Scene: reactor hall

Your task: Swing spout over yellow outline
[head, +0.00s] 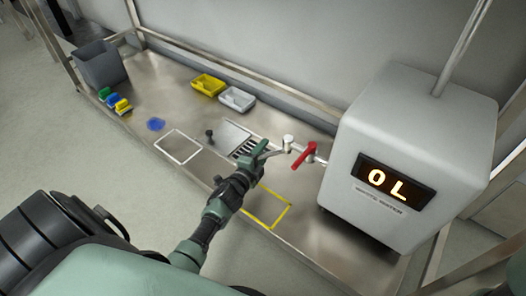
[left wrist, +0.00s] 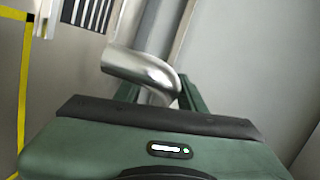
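The silver spout (head: 275,152) reaches left from its pivot beside the white box, towards the slotted drain. The yellow outline (head: 270,222) is on the bench nearer to me, and the spout's end is not over it. My left gripper (head: 262,150) is at the spout's end. In the left wrist view the bent spout pipe (left wrist: 150,70) runs in between the green fingers (left wrist: 160,94). I cannot tell whether they press on it. A strip of yellow line (left wrist: 24,85) shows at that view's left edge. My right gripper is not in view.
A red lever (head: 304,155) sits close right of the spout, before the white box (head: 410,130) reading "0L". A white outline (head: 164,150), a blue patch (head: 155,124), yellow tray (head: 208,84), white tray (head: 237,98) and grey bin (head: 101,66) lie further left.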

